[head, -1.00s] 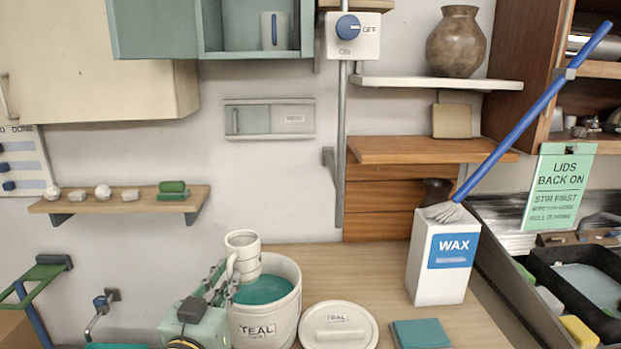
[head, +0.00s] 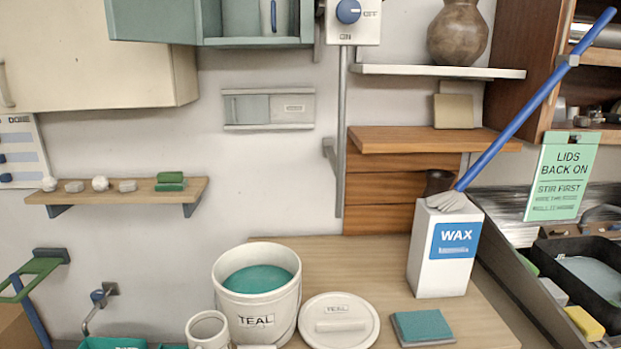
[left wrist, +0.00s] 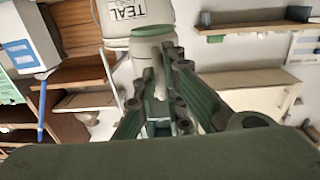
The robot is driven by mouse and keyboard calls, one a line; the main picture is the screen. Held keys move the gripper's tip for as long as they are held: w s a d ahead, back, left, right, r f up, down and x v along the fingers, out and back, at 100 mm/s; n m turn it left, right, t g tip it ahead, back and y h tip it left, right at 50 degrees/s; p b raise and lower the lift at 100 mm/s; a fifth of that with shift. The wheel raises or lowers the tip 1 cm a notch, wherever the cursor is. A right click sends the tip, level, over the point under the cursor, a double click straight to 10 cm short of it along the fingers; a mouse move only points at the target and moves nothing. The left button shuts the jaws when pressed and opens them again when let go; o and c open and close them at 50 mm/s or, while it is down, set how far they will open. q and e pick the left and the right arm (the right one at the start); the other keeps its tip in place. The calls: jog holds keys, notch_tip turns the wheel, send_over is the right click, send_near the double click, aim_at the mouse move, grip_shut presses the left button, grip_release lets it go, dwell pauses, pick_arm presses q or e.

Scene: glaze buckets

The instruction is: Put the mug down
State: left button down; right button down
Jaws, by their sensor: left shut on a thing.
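The mug (head: 208,331), pale with darker bands, is at the bottom of the head view, in front and to the left of the teal glaze bucket (head: 258,307). Its lower part is cut off, so what is under it is hidden. In the left wrist view my left gripper (left wrist: 158,85) is shut on the mug (left wrist: 150,34), with the bucket (left wrist: 137,14) just beyond. The bucket is open and holds teal glaze (head: 258,279). My right gripper is in neither view.
The bucket's lid (head: 339,335) lies on the bench (head: 390,262) right of the bucket, beside a teal sponge-like block (head: 422,326). Green items (head: 113,343) show at the bottom left.

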pick_arm(q)
jog(key=s+f, duration=0.2)
jog(key=s, duration=0.5)
jog(key=shift+s+f, duration=0.15)
jog(key=shift+s, duration=0.15)
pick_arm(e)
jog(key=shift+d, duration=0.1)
pick_arm(q)
jog(key=w+d+r+m+g+h, duration=0.2)
jog(key=w+d+m+g+h, duration=0.2)
jog(key=d+h, duration=0.4)
jog(key=w+d+r+m+g+h, duration=0.2)
jog(key=w+d+m+g+h, duration=0.2)
jog(key=d+m+h, duration=0.4)
jog(key=shift+d+r+m+g, duration=0.3)
jog(key=shift+d+r+g, duration=0.15)
jog(key=shift+g, duration=0.45)
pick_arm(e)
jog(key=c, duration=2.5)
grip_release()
